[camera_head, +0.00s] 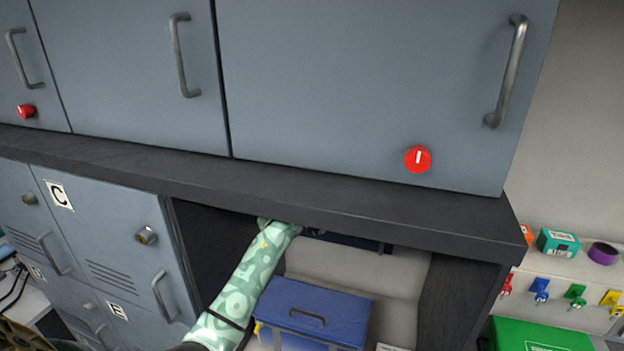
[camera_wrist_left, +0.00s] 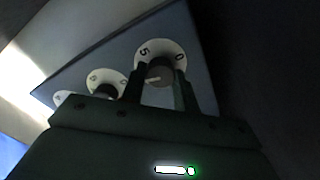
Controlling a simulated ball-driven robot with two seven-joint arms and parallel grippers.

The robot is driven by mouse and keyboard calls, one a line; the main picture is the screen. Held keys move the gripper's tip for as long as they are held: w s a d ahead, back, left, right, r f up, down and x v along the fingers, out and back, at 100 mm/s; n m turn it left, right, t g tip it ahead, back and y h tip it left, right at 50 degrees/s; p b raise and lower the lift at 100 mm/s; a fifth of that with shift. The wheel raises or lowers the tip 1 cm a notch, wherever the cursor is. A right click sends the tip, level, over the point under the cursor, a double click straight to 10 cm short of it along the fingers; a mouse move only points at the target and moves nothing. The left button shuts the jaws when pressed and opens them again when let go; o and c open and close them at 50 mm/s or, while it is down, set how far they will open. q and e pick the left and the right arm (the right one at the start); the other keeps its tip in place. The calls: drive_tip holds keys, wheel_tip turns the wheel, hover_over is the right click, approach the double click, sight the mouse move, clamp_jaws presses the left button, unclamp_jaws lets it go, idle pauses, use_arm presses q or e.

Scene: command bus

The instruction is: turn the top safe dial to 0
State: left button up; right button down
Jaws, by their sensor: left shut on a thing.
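In the left wrist view, a dark panel carries a row of round dials. My left gripper (camera_wrist_left: 159,77) is shut on this knob, one finger on each side. In the head view my left arm reaches up under the dark shelf, and its gripper is hidden there. A strip of the dark safe (camera_head: 345,240) shows under the shelf. My right gripper is in neither view.
Two more dials (camera_wrist_left: 106,83) sit left of the held one. The dark shelf edge (camera_head: 380,205) hangs over my left arm. A blue toolbox (camera_head: 312,310) stands below, right of the arm. Grey lockers (camera_head: 110,235) are on the left, and cabinet doors with red knobs (camera_head: 418,159) are above.

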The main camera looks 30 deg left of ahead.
use_arm(q)
drive_tip(key=m, duration=3.3)
drive_tip(key=shift+a+m, duration=0.15)
drive_tip(key=shift+m, duration=0.25)
idle(0.4)
drive_tip(key=o, duration=1)
drive_tip(key=shift+c, duration=0.2)
